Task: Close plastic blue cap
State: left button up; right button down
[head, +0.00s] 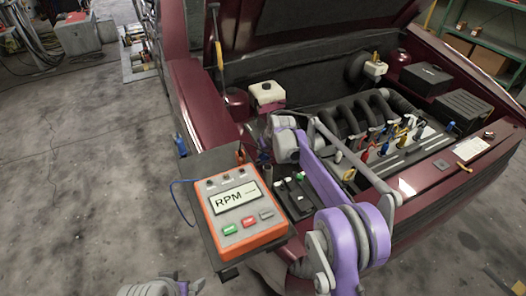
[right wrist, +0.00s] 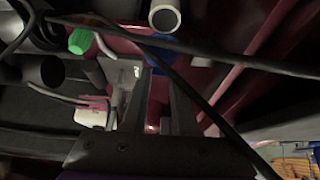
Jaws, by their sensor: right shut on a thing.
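The blue cap (right wrist: 163,57) shows in the right wrist view at the tips of my right gripper (right wrist: 160,75), partly hidden by the fingers and a dark cable. The fingers are shut on it. A pale open tube end (right wrist: 165,17) is just above the cap in that view; whether they touch is unclear. In the head view my right gripper (head: 265,150) is at the engine bay's near left corner, small and dark, and I cannot make out the cap there. My left gripper (head: 178,285) is at the bottom edge, partly cut off, its opening unclear.
An orange RPM meter (head: 240,207) rests on a dark stand before the car. A white reservoir (head: 267,94) and several coloured-handled tools (head: 385,138) are in the engine bay. A green cap (right wrist: 80,40) and dark hoses lie near my right gripper.

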aim_at(264, 154)
jog(key=shift+s+d+f+t+y+b, duration=0.2)
jog(key=shift+s+t+b, duration=0.25)
jog(key=shift+t+b, duration=0.15)
jog(key=shift+s+d+f+t+y+b, duration=0.1)
jog(key=shift+s+d+t+y+b, duration=0.1)
jog(key=shift+s+t+b, duration=0.3)
jog(key=shift+s+d+t+y+b, duration=0.25)
jog(key=shift+s+t+b, duration=0.15)
jog(key=shift+t+b, duration=0.25)
jog(key=shift+s+d+t+y+b, duration=0.1)
jog(key=shift+s+t+y+b, duration=0.15)
jog(key=shift+s+t+b, duration=0.35)
jog(key=shift+w+t, duration=0.2)
jog(key=shift+t, duration=0.05)
jog(key=c, duration=0.7)
grip_release()
jog(key=p+v, duration=0.1)
jog(key=v, duration=0.9)
jog(key=shift+s+d+r, duration=0.2)
jog(key=shift+s, duration=0.1)
